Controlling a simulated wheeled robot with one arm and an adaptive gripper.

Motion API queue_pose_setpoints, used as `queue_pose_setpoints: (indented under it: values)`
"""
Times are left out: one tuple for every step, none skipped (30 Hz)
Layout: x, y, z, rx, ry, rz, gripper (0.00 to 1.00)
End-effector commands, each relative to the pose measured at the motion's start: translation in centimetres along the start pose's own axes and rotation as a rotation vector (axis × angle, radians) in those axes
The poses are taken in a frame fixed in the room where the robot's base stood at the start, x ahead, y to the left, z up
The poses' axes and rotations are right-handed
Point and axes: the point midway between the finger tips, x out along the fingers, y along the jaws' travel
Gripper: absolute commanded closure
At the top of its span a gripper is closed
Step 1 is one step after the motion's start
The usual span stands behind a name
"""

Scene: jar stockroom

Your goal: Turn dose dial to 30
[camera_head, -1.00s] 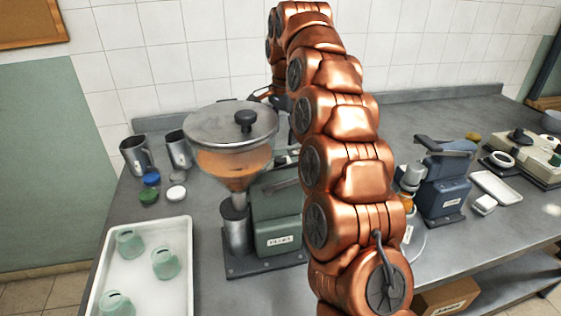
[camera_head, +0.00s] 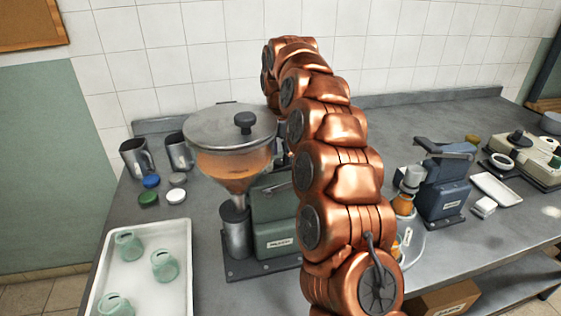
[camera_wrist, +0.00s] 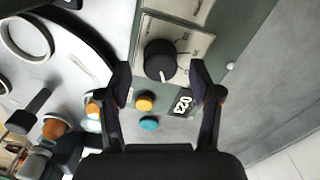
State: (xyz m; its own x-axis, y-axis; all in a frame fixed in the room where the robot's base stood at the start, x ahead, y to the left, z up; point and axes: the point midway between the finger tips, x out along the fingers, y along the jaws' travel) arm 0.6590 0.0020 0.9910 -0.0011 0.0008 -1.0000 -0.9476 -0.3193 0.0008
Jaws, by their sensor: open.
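The dose dial (camera_wrist: 160,61) is a black round knob with a white pointer mark, on a pale plate with printed markings in the wrist view. Its pointer aims toward the bottom of that picture; I cannot read which number it meets. My gripper (camera_wrist: 163,80) is open, its two dark fingers to the left and right of the dial, with visible gaps. Whether the tips are level with the knob is unclear. The dial sits on the green filling machine (camera_head: 277,222), which has a glass hopper (camera_head: 233,163) of orange contents. My arm hides the dial in the head view.
An orange button (camera_wrist: 145,103), a teal button (camera_wrist: 149,124) and a small number display (camera_wrist: 182,104) lie close by the dial. A white tray (camera_head: 186,262) with green jars stands left of the machine. A blue capping device (camera_head: 440,182) stands to the right.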

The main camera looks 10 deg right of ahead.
Motion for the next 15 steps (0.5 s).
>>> queue_pose_setpoints:
  values:
    - [0.4, 0.0, 0.0, -0.001, -0.001, 0.002, 0.36]
    - [0.8, 0.0, 0.0, -0.001, 0.0, 0.002, 0.36]
    - [1.1, 0.0, 0.0, -0.002, 0.0, 0.003, 0.36]
    - [1.4, 0.1, 0.0, -0.002, 0.0, 0.004, 0.36]
    - [1.6, 0.1, 0.0, -0.002, 0.0, 0.004, 0.36]
    - [1.8, 0.1, 0.0, -0.002, 0.001, 0.003, 0.36]
    - [2.0, 0.0, 0.0, -0.002, 0.001, 0.002, 0.36]
    - [2.1, 0.0, 0.0, -0.002, 0.001, 0.001, 0.36]
    - [2.3, 0.0, 0.0, -0.002, 0.002, 0.0, 0.36]
    - [2.3, 0.0, 0.0, -0.002, 0.002, -0.001, 0.36]
    - [2.4, -0.1, 0.0, -0.002, 0.002, -0.002, 0.36]
    - [2.5, -0.1, 0.0, -0.002, 0.002, -0.002, 0.36]
    - [2.5, -0.1, 0.0, -0.002, 0.002, -0.002, 0.36]
    - [2.6, -0.1, 0.0, -0.002, 0.002, -0.002, 0.36]
    - [2.6, -0.1, 0.0, -0.002, 0.002, -0.002, 0.36]
